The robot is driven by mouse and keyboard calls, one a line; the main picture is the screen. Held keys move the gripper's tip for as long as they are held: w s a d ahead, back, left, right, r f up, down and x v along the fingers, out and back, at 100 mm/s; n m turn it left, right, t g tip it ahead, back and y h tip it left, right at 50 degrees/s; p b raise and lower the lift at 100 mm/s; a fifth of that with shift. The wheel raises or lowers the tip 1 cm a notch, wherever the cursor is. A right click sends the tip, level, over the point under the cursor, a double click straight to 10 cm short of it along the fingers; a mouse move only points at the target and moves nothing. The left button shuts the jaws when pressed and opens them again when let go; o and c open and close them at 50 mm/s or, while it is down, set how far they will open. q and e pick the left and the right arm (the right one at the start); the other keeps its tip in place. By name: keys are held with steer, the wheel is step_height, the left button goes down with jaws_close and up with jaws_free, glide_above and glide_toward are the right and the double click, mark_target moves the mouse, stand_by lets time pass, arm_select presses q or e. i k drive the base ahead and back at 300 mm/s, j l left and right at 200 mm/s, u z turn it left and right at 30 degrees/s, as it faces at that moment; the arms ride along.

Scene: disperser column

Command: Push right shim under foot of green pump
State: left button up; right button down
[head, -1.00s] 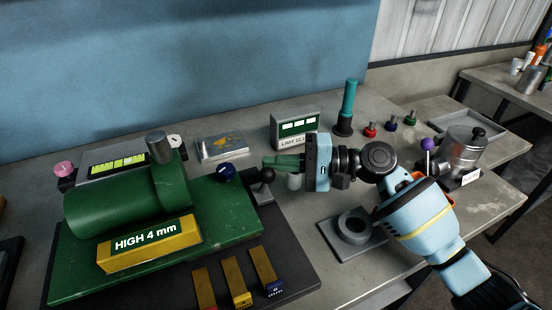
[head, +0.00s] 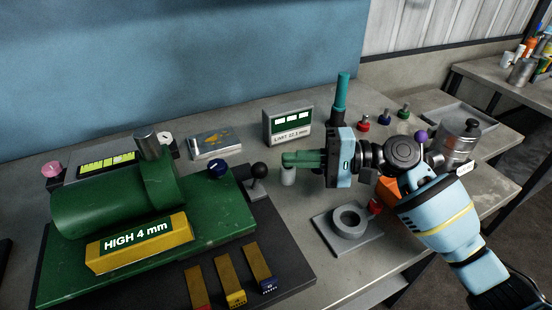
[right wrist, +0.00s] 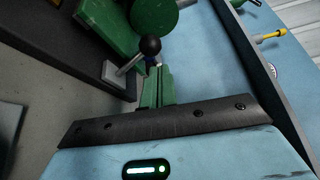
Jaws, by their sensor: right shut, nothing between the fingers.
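The green pump (head: 115,205) lies on its green base (head: 225,215) at the left of the head view, with a yellow "HIGH 4 mm" sign in front. A grey shim (head: 257,189) with a black ball knob (head: 259,171) is at the right end of the base. How far it reaches under the foot is hidden. My right gripper (head: 285,160) is shut and empty, just right of the knob and apart from it. In the right wrist view, its green fingers (right wrist: 156,85) point toward the knob (right wrist: 150,45) and the shim (right wrist: 115,75). My left gripper is out of view.
A display box (head: 288,125) and teal post (head: 341,95) stand behind. A ring on a grey plate (head: 345,242) is in front. Several yellow bars (head: 229,281) lie on the dark mat at the front.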

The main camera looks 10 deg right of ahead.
mark_target(267, 284)
steer(key=k, duration=1)
